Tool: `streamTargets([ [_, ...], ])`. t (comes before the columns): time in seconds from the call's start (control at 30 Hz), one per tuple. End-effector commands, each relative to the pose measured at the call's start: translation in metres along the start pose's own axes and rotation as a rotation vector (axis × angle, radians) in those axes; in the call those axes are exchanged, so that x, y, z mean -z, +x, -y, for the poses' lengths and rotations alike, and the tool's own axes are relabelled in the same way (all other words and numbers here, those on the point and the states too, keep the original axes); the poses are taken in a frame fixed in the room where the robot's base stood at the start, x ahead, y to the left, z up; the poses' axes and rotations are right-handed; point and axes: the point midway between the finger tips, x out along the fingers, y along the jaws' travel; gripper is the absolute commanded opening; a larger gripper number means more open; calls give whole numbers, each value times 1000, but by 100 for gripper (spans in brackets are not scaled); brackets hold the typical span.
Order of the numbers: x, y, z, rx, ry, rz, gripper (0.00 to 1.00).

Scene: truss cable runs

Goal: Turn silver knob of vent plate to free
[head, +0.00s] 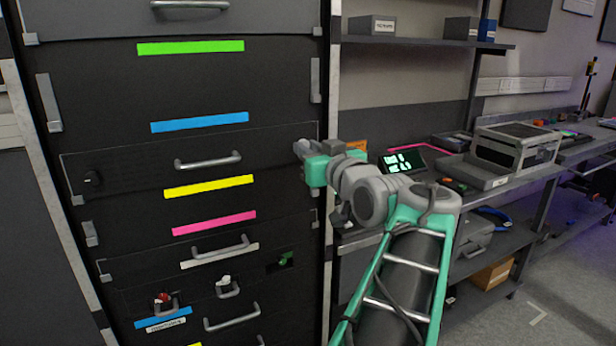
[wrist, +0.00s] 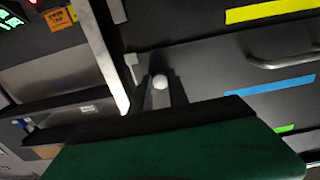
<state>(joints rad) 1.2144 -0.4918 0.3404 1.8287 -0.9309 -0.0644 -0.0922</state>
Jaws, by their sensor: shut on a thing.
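The vent plate seems to be the dark panel (head: 130,160) with a grey bar handle (head: 208,162), a blue strip above it and a yellow strip below. My gripper (head: 300,148) is at this panel's right end, beside the rack post. In the wrist view my gripper (wrist: 161,88) has its two dark fingers closed around a small pale round knob (wrist: 160,82), the silver knob. The knob is hidden behind the gripper in the head view. I cannot read its turn angle.
A black knob (head: 92,178) sits at the panel's left end. Lower panels carry handles and a red knob (head: 162,297). A light rack post (head: 333,120) stands close by my gripper. A shelf and bench with a grey box device (head: 515,150) are at the right.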

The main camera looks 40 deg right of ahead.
Motion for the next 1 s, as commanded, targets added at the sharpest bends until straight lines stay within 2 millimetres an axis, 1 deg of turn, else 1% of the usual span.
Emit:
streamTargets([
  [0.03, -10, 0, 0, 1, -47, -1, 0],
  [0.6, -6, 0, -1, 1, -562, -1, 0],
  [0.8, -4, 0, -2, 1, -688, 0, 0],
  [1.0, -1, 0, -2, 1, -762, 0, 0],
])
